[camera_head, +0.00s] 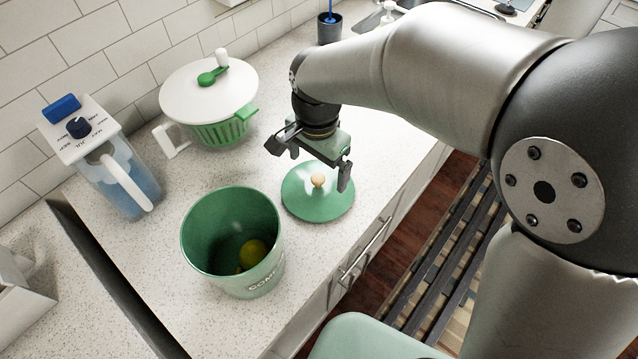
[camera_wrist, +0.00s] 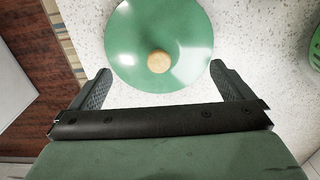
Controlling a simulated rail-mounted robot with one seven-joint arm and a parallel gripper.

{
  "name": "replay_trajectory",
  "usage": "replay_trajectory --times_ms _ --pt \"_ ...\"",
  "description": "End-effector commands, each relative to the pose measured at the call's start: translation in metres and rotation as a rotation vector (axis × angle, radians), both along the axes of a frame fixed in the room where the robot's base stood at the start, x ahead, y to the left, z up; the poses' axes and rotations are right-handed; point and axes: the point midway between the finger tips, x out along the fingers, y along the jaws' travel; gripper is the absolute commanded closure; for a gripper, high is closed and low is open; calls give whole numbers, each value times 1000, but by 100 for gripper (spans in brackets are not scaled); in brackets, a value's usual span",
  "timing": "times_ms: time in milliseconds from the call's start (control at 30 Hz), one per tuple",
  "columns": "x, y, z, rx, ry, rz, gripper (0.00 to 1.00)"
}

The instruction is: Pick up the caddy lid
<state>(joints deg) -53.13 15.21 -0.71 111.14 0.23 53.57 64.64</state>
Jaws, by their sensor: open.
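The caddy lid (camera_head: 318,197) is a round green disc with a small wooden knob (camera_head: 318,180) on top. It lies flat on the speckled counter, just right of the open green caddy (camera_head: 232,243). In the wrist view the lid (camera_wrist: 130,40) fills the upper middle, with its knob (camera_wrist: 159,62) roughly centred between the fingers and beyond their tips. My gripper (camera_head: 312,172) is above the lid, its fingers spread wide, with nothing between them. The two fingers also show in the wrist view (camera_wrist: 161,78).
The caddy holds a yellow, round item (camera_head: 252,253). A green-and-white salad spinner (camera_head: 212,100) and a water filter jug (camera_head: 105,160) stand behind, near the tiled wall. A dark cup (camera_head: 329,28) stands far back.

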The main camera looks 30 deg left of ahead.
Motion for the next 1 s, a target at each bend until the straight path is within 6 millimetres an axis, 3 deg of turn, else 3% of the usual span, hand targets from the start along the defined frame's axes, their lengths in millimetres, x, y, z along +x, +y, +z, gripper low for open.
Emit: replay_trajectory --times_ms 300,600,900,1000 --pt "-1 -2 -43 -3 4 0 0" --pt "-1 -1 -49 -1 1 0 0" --pt "-1 -2 -50 -3 3 0 83" --pt "-2 -2 -51 -4 4 0 86"
